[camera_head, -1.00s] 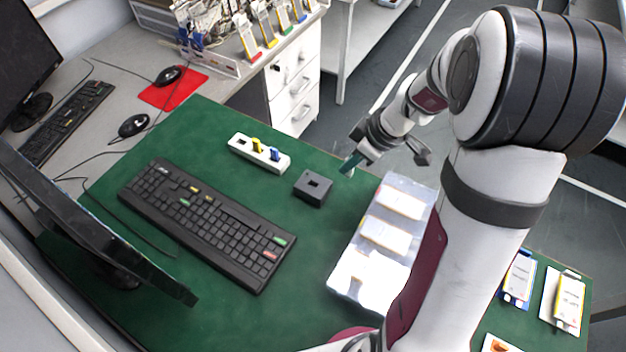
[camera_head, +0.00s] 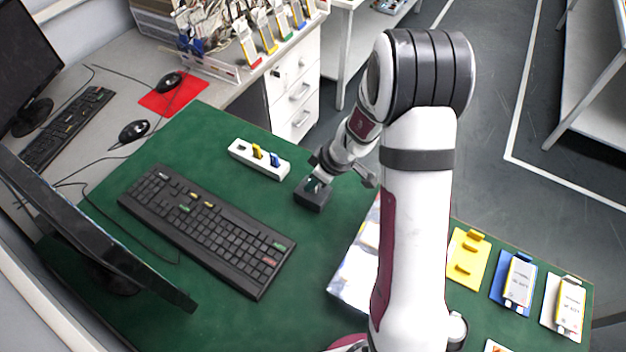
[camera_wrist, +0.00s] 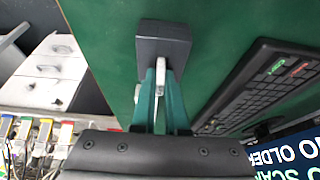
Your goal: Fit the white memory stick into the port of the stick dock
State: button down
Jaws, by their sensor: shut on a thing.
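In the wrist view, the dock (camera_wrist: 163,32) is straight ahead of the fingertips. My gripper (camera_head: 318,183) is at the dock, over its top in the head view. In the wrist view, its teal fingers (camera_wrist: 160,75) are shut on the white memory stick (camera_wrist: 160,76), whose end is against or very near the dock's face. The port is hidden, so I cannot tell whether the stick is inside it.
A white holder (camera_head: 240,152) with a yellow and a blue stick stands just behind the dock. A black keyboard (camera_head: 205,225) lies to the left.

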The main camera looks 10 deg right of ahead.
jog(key=shift+f, duration=0.35)
jog(key=c, duration=1)
grip_release()
jog(key=shift+s, duration=0.1)
jog(key=shift+o, duration=0.3)
jog(key=shift+r, duration=0.4)
jog(key=a+v, duration=0.1)
jog(key=v, duration=1.2)
jog(key=s+a+r+m+g, duration=0.1)
jog(key=s+a+r+m, duration=0.1)
jog(key=s+m, duration=0.5)
jog(key=s+a+r+m+g+h, duration=0.1)
jog(key=s+a+m, duration=0.4)
jog(key=s, duration=1.2)
notch_tip(320, 180, up, 3)
jog(key=m+g, duration=0.1)
jog(key=m, duration=0.1)
jog(key=shift+s+a+f+m, duration=0.15)
jog(key=shift+s+f+m, duration=0.05)
jog(key=shift+s+m, duration=0.1)
